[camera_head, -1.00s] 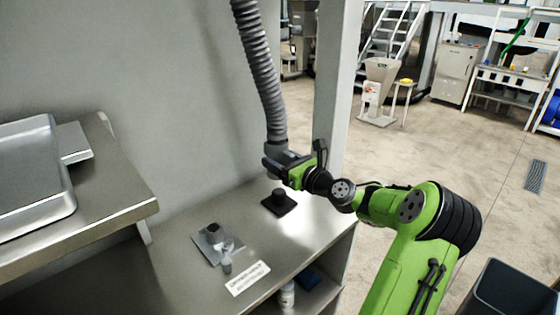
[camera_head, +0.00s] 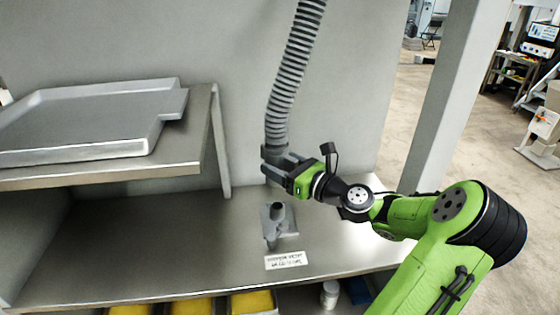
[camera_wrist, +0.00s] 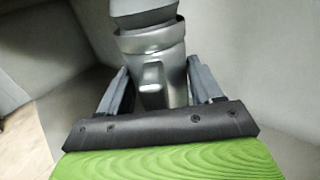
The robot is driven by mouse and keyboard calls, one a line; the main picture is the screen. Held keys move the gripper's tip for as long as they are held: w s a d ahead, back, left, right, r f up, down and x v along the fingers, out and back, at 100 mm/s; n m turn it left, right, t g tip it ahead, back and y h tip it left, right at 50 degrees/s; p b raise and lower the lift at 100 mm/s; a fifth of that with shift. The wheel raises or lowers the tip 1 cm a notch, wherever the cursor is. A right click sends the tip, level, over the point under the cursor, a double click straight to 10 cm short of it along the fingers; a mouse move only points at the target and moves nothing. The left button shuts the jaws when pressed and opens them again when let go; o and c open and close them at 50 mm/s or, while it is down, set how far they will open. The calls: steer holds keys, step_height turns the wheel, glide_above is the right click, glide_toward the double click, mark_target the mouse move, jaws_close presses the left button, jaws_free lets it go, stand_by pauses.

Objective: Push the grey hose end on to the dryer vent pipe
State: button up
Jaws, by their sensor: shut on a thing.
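The ribbed grey hose (camera_head: 290,75) hangs down from the top in the head view. Its smooth end (camera_head: 274,152) is held by my gripper (camera_head: 272,172), upright or nearly so. In the wrist view the hose end (camera_wrist: 150,40) with a small raised tab lies between the two fingers of my gripper (camera_wrist: 160,85). The dryer vent pipe (camera_head: 277,210) is a short grey stub on a flat plate (camera_head: 290,228) on the steel counter. In the head view the hose end is above the pipe, apart from it. The exact sideways offset is hard to tell.
A white label (camera_head: 286,260) lies in front of the pipe on the counter (camera_head: 140,245). A raised shelf (camera_head: 100,172) with a grey tray (camera_head: 80,120) is at the left. A grey post (camera_head: 440,100) stands at the right. Yellow-filled bins (camera_head: 252,302) are below.

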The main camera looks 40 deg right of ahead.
steer(key=b, duration=0.8)
glide_above(281, 208)
step_height(281, 208, down, 6)
steer(key=shift+f, duration=0.9)
steer(key=shift+p, duration=0.5)
steer(key=shift+f+p, duration=0.15)
steer(key=shift+p, duration=0.4)
steer(key=shift+f, duration=0.15)
steer(key=shift+f, duration=0.55)
steer(key=shift+f, duration=0.1)
steer(key=shift+f, duration=0.6)
